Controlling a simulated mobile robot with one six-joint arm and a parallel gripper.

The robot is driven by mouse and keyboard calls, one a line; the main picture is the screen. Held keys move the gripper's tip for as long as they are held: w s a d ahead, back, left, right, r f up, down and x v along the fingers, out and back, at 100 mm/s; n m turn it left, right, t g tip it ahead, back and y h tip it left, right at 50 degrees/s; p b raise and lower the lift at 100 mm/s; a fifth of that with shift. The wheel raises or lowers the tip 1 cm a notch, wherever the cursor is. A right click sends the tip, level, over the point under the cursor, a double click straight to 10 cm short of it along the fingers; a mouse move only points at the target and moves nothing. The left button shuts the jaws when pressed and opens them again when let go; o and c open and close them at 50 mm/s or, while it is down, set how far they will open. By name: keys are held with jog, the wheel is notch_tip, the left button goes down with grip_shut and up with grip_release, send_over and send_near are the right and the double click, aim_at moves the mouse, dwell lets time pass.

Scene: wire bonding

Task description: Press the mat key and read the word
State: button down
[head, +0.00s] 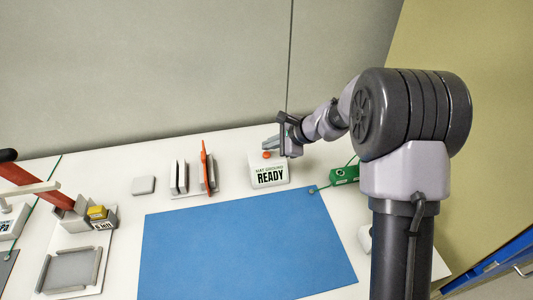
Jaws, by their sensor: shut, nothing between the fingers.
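The mat ground box (269,180) is a small white block at the back of the table, just behind the blue mat (240,245). Its front label says "MAT GROUND" with the word "READY" in large dark letters. An orange-red key (267,154) sits on its top. My gripper (270,146) is shut and empty, with its tips close to the key, at its back edge as seen here. Whether the tips touch the key cannot be told at this size.
A green block (345,175) with a cord sits right of the box. Upright grey holders (179,178) with an orange piece (204,165) stand to the left. A grey tray (70,272), a yellow block (97,212) and a red-handled device (32,185) are far left. The blue mat is clear.

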aim_at(269, 155)
jog(key=shift+f, duration=0.1)
jog(key=shift+f+b, duration=0.3)
jog(key=shift+b, duration=0.2)
jog(key=shift+f+b, duration=0.55)
dwell(0.4)
dwell(0.4)
jog(key=shift+r+p, duration=0.7)
jog(key=shift+r, duration=0.25)
notch_tip(269, 155, up, 5)
jog(key=p, duration=0.4)
jog(key=shift+r, duration=0.1)
